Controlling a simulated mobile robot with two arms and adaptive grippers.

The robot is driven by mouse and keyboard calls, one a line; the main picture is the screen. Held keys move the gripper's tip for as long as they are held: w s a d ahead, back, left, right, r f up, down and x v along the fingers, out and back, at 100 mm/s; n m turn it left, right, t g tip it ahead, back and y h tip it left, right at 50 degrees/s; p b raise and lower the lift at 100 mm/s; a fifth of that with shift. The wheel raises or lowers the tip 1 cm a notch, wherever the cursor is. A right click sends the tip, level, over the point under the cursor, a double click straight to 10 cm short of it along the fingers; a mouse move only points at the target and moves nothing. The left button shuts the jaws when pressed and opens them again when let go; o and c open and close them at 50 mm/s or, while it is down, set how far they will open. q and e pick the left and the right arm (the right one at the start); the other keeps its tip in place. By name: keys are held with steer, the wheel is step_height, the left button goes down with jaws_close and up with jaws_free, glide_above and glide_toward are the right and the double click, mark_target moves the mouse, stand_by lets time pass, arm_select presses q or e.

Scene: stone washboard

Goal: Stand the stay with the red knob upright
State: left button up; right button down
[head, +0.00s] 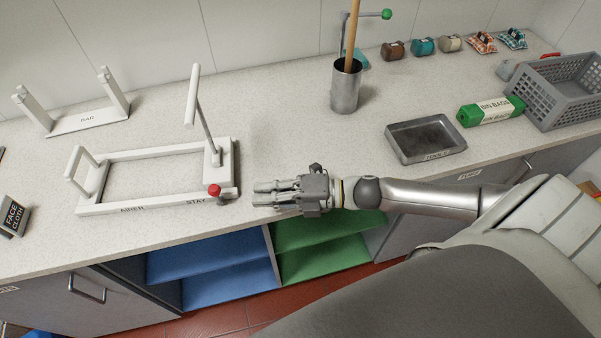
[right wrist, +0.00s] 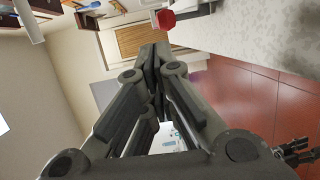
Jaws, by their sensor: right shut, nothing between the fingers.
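A white airer frame (head: 150,208) lies on the counter at the left, with "AIRER" and "STAY" lettered on its front rail. How the stay runs behind the knob is hard to tell. The knob also shows at the top of the right wrist view (right wrist: 165,18). My right gripper (head: 256,192) is shut and empty, just right of the knob and apart from it. My left gripper (right wrist: 298,152) shows only as dark fingers at the right wrist view's edge.
A tilted white bar (head: 193,95) rises on a thin rod from the frame's right side. A white bar rack (head: 88,121) stands behind left. A metal pot (head: 345,92), a grey tray (head: 426,133) and a crate (head: 560,92) stand to the right. The counter between frame and tray is clear.

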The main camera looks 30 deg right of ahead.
steer(key=shift+s+d+f, duration=0.1)
steer(key=shift+d+f, duration=0.05)
steer(key=shift+d, duration=0.35)
steer(key=shift+b+v, duration=0.6)
steer(key=shift+v, duration=0.55)
arm_select(q)
steer(key=shift+w+a+f, duration=0.2)
steer(key=shift+w+f, duration=0.15)
steer(key=shift+f, duration=0.15)
steer(key=shift+w+a+f, duration=0.2)
steer(key=shift+w+f, duration=0.15)
steer(key=shift+f, duration=0.15)
arm_select(e)
steer(key=shift+s+d+r, duration=0.25)
steer(key=shift+d+r, duration=0.05)
steer(key=shift+d, duration=0.2)
steer(key=shift+s+d+r, duration=0.3)
steer(key=shift+d, duration=0.2)
arm_select(q)
steer(key=shift+d, duration=0.1)
arm_select(e)
steer(key=shift+s+d, duration=0.1)
